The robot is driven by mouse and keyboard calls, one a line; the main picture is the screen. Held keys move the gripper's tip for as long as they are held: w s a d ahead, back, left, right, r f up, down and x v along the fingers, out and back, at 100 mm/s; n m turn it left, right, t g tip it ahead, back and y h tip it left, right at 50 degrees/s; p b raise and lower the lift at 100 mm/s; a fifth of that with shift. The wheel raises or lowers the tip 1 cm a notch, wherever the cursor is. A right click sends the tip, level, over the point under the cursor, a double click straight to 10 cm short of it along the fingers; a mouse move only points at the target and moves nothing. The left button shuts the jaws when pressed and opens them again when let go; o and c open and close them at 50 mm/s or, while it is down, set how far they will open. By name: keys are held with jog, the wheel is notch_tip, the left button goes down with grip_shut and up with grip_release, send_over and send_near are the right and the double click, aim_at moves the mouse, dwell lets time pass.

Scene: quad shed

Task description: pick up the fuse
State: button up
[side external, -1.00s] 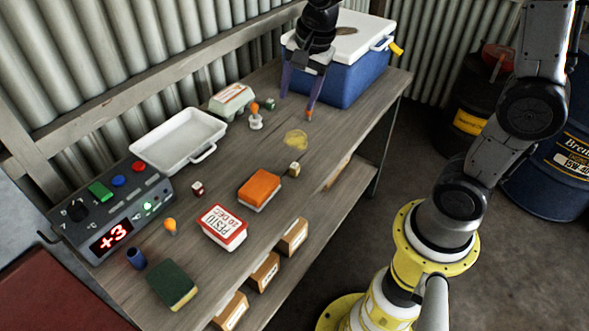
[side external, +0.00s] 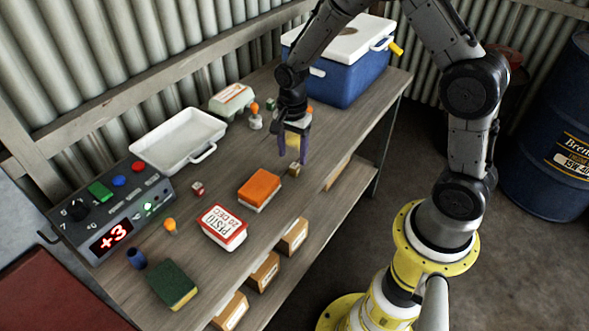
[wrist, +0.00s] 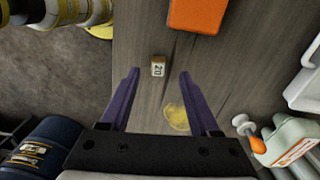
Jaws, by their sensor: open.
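The fuse looks to be the small tan block (side external: 294,169) on the bench, with a white face marked "20" in the wrist view (wrist: 158,66). My gripper (side external: 292,159) is open and points down just above it. In the wrist view the block shows between the two purple fingertips (wrist: 160,75), slightly beyond them, with bench visible on both sides. No contact shows. The exact height gap is hard to tell.
An orange-topped block (side external: 260,187) lies nearby, left of the fuse. A red-and-white tub (side external: 222,227), a white tray (side external: 180,139), a control box (side external: 110,212) and a blue cooler (side external: 346,76) share the bench. Another small block (side external: 198,188) lies farther left.

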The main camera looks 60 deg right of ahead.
aim_at(294, 165)
jog(key=shift+s+d+f, duration=0.1)
jog(key=shift+d+f, duration=0.05)
jog(key=shift+f, duration=1.2)
jog(key=shift+d+f, duration=0.15)
jog(key=shift+f, duration=1.2)
grip_shut()
